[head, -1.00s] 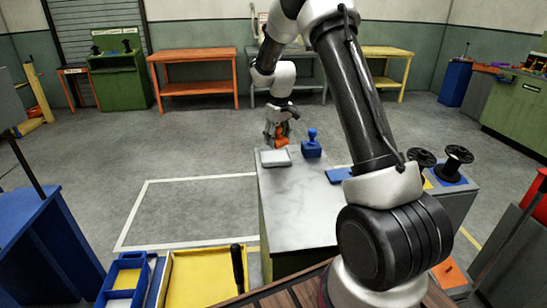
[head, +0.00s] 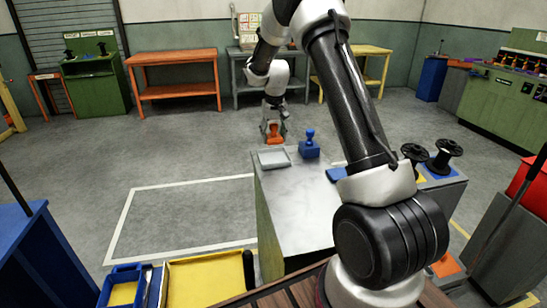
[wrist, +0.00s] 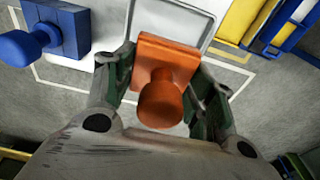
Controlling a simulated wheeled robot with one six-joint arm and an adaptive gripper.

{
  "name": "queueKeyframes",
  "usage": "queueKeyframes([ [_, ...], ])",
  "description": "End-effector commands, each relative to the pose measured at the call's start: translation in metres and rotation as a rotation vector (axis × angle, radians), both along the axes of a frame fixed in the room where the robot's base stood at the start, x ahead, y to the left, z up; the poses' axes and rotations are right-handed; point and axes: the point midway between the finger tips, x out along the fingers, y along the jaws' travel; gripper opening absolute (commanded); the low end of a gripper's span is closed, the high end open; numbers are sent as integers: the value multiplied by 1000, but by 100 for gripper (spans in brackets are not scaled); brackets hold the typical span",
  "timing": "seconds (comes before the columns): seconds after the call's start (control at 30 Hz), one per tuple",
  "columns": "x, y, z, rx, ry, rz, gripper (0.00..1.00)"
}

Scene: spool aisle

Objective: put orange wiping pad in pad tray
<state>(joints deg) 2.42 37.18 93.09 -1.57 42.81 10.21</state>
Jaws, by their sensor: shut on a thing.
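My gripper (head: 273,130) is shut on the orange wiping pad (wrist: 165,75), which has a square base and a round knob. In the head view the orange pad (head: 274,139) shows small between the fingers, at the far end of the grey-topped table. The pad tray (head: 274,160), a shallow pale grey tray, lies on the far left corner of the table, just nearer than the pad. In the wrist view the tray (wrist: 203,15) shows behind the pad and partly hidden by it. I cannot tell the pad's height above the table.
A blue block with a knob (head: 309,148) stands on the table (head: 300,210) to the right of the tray. A flat blue piece (head: 337,174) lies farther right, beside my arm. Black spools (head: 446,155) stand at the right. The table's middle is clear.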

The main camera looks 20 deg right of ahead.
Motion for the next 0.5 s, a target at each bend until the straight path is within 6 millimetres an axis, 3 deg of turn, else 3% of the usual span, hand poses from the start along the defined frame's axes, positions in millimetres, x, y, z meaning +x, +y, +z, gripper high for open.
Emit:
queueKeyframes([
  [0.1,0,0,-25,0,3,0,25],
  [0.5,-1,0,-73,0,3,1,25],
])
